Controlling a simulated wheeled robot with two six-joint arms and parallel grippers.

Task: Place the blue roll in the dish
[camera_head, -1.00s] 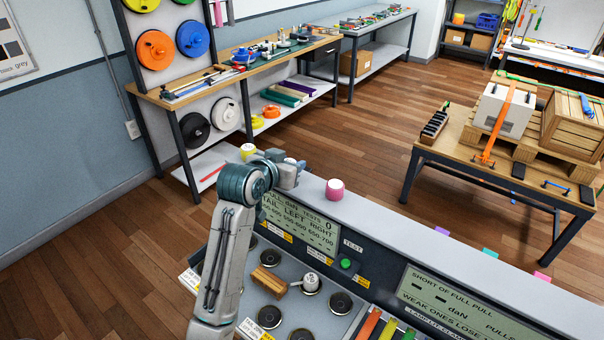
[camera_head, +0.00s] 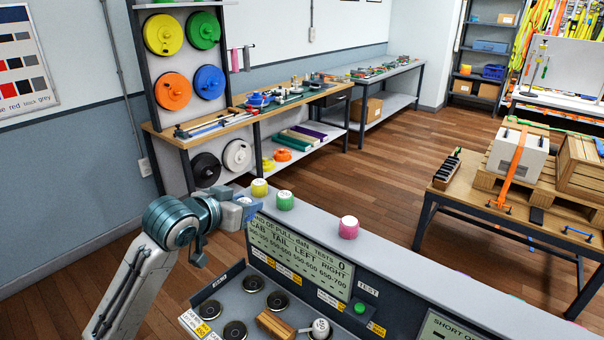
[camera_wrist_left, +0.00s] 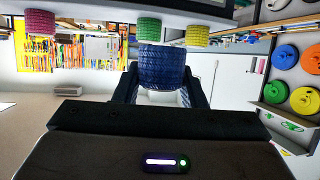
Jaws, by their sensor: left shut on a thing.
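My left gripper (camera_head: 243,209) is shut on the blue roll (camera_wrist_left: 162,68). The roll sits between the two dark fingers in the left wrist view; in the head view only a little blue (camera_head: 252,209) shows at the fingertips. The gripper is near the top ledge of the grey console, just in front of the yellow and green rolls. Several round dark dishes (camera_head: 253,283) are set in the console's lower panel, below and right of the gripper. I cannot tell which one is meant. My right gripper is not in view.
The yellow roll (camera_head: 259,188), green roll (camera_head: 285,200) and pink roll (camera_head: 348,227) stand on the console ledge (camera_head: 400,256). A wooden block (camera_head: 275,325) and a white roll (camera_head: 320,328) sit on the lower panel. The console's upright display (camera_head: 300,256) rises behind the dishes.

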